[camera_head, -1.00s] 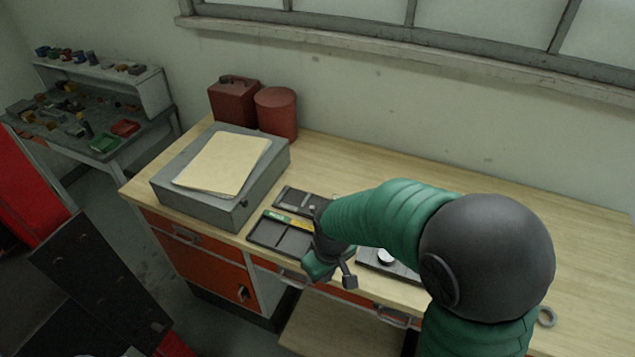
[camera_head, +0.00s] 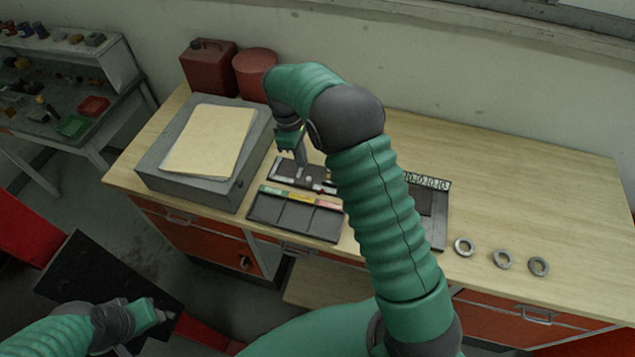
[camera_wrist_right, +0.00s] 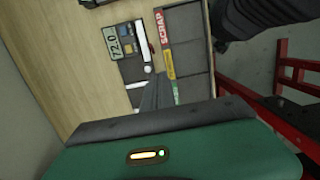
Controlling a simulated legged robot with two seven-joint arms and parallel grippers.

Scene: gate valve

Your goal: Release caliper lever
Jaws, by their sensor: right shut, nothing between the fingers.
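The caliper fixture, a dark plate (camera_head: 288,172), lies on the bench beside the grey box. In the right wrist view the caliper's display (camera_wrist_right: 119,40) reads 72.0, with a pale bar (camera_wrist_right: 141,42) beside it. I cannot make out the lever clearly. My right gripper (camera_head: 300,158) points down over this plate, shut and empty. In the right wrist view its grey fingers (camera_wrist_right: 157,92) cover part of the fixture; I cannot tell whether they touch it. My left gripper (camera_head: 160,312) is low at the left, away from the bench; its jaws are unclear.
A sorting tray (camera_head: 290,218) with coloured labels, one reading SCRAP, lies in front of the fixture. Three metal rings (camera_head: 503,259) lie at the right. The grey box (camera_head: 205,190) carries papers. Red cans (camera_head: 208,68) stand behind.

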